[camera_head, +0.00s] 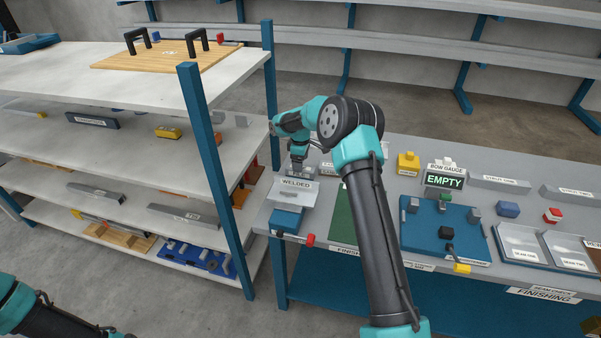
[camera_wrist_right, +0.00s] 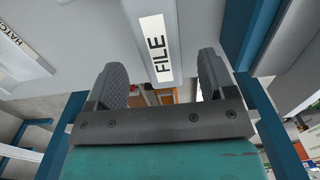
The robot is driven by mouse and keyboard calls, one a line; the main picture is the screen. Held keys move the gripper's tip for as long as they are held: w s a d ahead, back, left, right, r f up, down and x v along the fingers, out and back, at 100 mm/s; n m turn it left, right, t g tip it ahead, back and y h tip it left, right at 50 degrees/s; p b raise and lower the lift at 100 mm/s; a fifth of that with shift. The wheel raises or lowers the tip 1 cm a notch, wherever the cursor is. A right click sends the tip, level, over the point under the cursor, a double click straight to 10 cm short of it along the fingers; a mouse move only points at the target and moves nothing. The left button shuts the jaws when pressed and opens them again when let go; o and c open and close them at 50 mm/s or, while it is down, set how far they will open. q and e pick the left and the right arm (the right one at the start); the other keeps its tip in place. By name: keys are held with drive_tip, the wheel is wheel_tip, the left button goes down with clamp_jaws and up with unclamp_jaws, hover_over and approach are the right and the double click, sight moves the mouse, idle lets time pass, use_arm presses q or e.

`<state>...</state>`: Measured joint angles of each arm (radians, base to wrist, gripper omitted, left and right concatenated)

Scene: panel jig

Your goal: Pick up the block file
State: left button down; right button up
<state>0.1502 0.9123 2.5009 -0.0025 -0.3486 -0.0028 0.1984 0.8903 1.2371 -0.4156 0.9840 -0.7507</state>
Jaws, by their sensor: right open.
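The block file (camera_wrist_right: 178,30) is a grey bar with a white FILE label, seen close up in the right wrist view. In the head view the file (camera_head: 300,173) shows small at the back left of the bench, partly hidden by my gripper. My right gripper (camera_wrist_right: 162,80) is open, with one finger on each side of the file's line. In the head view my right gripper (camera_head: 297,163) points down just over the file. I cannot tell whether the fingers touch it. Only part of my left arm shows at the bottom left of the head view; its gripper is out of frame.
A WELDED sign (camera_head: 296,184) stands just in front of the file. A blue post (camera_head: 215,170) of the left shelf rises close by. A blue fixture plate (camera_head: 420,236), an EMPTY display (camera_head: 444,181) and a yellow block (camera_head: 408,165) lie to the right on the bench.

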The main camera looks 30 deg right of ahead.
drive_tip(key=shift+f, duration=2.6)
drive_tip(key=shift+c, duration=0.3)
drive_tip(key=c, duration=1.2)
drive_tip(key=shift+r, duration=0.1)
wheel_tip(320, 180, up, 10)
drive_tip(key=shift+f, duration=0.1)
